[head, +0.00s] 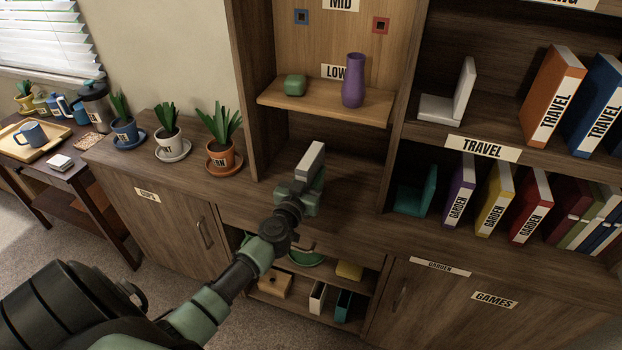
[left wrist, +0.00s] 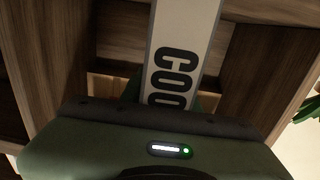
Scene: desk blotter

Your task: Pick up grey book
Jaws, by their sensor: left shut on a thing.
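The grey book (head: 311,160) is in my left gripper (head: 307,181), held up in front of the wooden shelf unit, below the LOW shelf. In the head view it shows as a narrow pale-grey block standing out above the jaws. In the left wrist view the book (left wrist: 182,50) runs up from the gripper, with a white label on grey edges reading "COO"; the rest of the word is hidden by the gripper body. My left gripper is shut on it. My right gripper is not in view.
Potted plants stand left on the cabinet top. A teal bookend (head: 417,196) and GARDEN books stand right.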

